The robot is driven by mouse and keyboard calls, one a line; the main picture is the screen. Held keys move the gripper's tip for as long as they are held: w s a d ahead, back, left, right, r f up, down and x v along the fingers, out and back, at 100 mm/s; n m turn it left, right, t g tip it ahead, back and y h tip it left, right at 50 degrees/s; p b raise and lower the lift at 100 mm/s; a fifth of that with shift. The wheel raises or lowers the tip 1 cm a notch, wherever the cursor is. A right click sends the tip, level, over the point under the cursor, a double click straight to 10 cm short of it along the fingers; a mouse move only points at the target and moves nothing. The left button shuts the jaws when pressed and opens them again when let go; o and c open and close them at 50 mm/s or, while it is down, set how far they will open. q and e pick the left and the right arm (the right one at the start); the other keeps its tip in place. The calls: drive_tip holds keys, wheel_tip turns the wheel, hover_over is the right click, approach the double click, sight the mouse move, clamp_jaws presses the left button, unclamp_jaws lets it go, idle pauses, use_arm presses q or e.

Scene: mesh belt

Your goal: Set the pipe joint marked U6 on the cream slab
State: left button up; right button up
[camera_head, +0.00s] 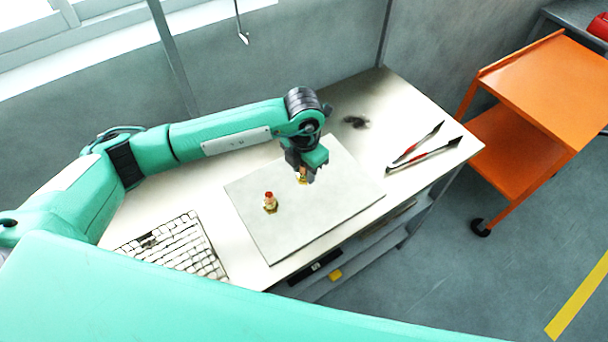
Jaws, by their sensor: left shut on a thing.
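The cream slab (325,215) lies on the middle of the pale workbench. One brass pipe joint with a red top (269,203) stands upright on the slab's left part. My left gripper (303,176) points down over the slab's upper middle, right of that joint. It is shut on another brass and red pipe joint (301,179), mostly hidden by the fingers. I cannot tell whether this held joint touches the slab. No marking is readable on either joint, so I cannot tell which is U6. My right gripper is out of view.
A white keyboard-like grid (178,247) lies left of the slab. Two slim dark and red tools (424,155) lie at the bench's right, and a dark smudge (356,122) is behind the slab. An orange cart (545,85) stands to the right.

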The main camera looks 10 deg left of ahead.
sight(304, 181)
use_arm(q)
wheel_tip(304, 181, down, 4)
drive_tip(key=shift+f+p, duration=0.25)
drive_tip(key=shift+p, duration=0.5)
drive_tip(key=shift+f, duration=0.35)
drive_tip(key=o, duration=0.7)
drive_tip(key=shift+f+b, duration=0.1)
drive_tip(key=shift+b, duration=0.2)
drive_tip(key=shift+c, duration=0.2)
drive_tip(key=o, duration=0.5)
drive_tip(key=shift+c, duration=0.2)
